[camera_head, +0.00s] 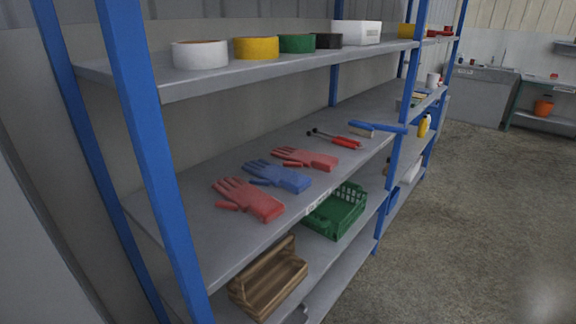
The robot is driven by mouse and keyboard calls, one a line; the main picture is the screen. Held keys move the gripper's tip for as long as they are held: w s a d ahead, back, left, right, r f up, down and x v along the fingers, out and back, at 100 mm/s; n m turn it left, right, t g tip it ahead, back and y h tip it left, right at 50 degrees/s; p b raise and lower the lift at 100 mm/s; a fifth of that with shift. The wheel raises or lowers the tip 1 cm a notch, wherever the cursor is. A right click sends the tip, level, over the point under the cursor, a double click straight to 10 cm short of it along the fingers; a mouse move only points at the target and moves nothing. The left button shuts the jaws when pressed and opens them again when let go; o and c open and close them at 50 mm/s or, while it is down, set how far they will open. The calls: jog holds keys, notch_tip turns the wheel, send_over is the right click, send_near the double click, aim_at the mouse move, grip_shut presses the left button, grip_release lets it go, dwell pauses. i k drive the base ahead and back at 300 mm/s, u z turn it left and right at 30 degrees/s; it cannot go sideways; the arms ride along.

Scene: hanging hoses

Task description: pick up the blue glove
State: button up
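The blue glove (279,176) lies flat on the middle shelf (214,242) of a shelving unit with blue posts. Its fingers point to the back left of the shelf and its cuff is toward the front edge. A red glove (248,198) lies nearer to me, and another red glove (306,159) lies just beyond it. The blue glove lies between the two red ones, apart from the nearer one. My gripper does not show in this view.
A blue post (151,150) stands at the near front corner. Tape rolls (200,54) line the shelf above. A red-handled tool (340,141) lies farther along. A green crate (335,212) and a wooden carrier (268,282) are below. The floor (480,220) at right is clear.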

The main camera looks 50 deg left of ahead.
aim_at(268, 174)
jog(key=u, duration=0.55)
jog(key=i, duration=0.95)
jog(key=u, duration=0.9)
